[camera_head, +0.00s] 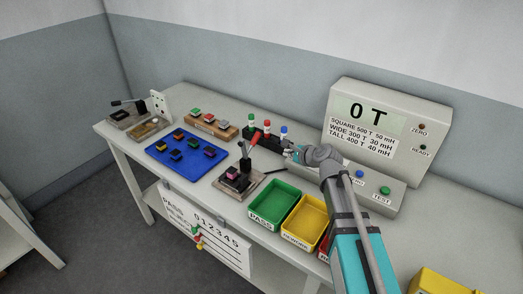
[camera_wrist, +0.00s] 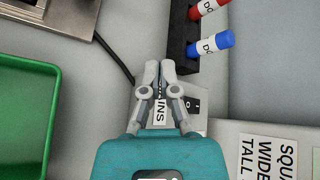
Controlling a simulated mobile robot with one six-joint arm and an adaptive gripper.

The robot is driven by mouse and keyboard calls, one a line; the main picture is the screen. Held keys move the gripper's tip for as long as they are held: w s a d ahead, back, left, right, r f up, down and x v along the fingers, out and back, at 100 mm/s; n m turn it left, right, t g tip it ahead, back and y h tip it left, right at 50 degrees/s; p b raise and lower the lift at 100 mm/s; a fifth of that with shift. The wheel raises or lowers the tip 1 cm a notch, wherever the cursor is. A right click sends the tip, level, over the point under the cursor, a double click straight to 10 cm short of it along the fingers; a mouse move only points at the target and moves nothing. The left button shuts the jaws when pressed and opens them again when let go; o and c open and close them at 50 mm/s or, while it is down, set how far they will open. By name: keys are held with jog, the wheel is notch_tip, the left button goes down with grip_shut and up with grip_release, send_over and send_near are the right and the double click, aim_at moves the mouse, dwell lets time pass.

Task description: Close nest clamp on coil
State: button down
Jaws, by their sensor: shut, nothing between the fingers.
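The nest clamp (camera_head: 238,183) stands on the bench left of the green bin. Its red-tipped lever (camera_head: 255,138) points up. A pinkish coil (camera_head: 232,174) sits in the nest under it. In the wrist view only a corner of a metal and brown fixture (camera_wrist: 60,18) shows at the upper left, with no coil or lever visible. My gripper (camera_head: 292,154) is right of the clamp and apart from it, near the marker rack. In the wrist view my gripper (camera_wrist: 160,70) is shut and empty over a small switch box (camera_wrist: 192,122), partly hiding its label.
A black rack (camera_wrist: 180,50) holds red and blue markers close to my fingertips. A black cable (camera_wrist: 115,55) runs beside them. The green PASS bin (camera_head: 273,205) and yellow bin (camera_head: 307,222) stand in front. The tester (camera_head: 375,130) reads "0 T". A blue tray (camera_head: 187,153) holds several coils.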

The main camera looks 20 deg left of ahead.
aim_at(252, 141)
jog(key=shift+w+a+m+y+b, duration=0.2)
jog(key=shift+a+m, duration=0.25)
jog(key=shift+a, duration=0.15)
jog(key=shift+w+a+m+y+b, duration=0.1)
jog(key=shift+a+m+b, duration=0.05)
jog(key=shift+a+m, duration=0.35)
jog(key=shift+w+a+f, duration=0.1)
jog(key=shift+a, duration=0.05)
jog(key=b+x, duration=0.4)
jog(key=x, duration=0.6)
jog(key=shift+w+b, duration=0.2)
jog(key=shift+b, duration=0.1)
jog(key=shift+s+r+p, duration=0.25)
jog(key=shift+r+p, duration=0.2)
jog(key=shift+p, duration=0.1)
jog(key=shift+s+a+r+p, duration=0.25)
jog(key=shift+s+r+p, duration=0.15)
jog(key=shift+r+p, duration=0.3)
jog(key=shift+s+a+r+p, duration=0.25)
jog(key=shift+s+r+p, duration=0.2)
jog(key=shift+r+p, duration=0.15)
jog(key=shift+a, duration=0.15)
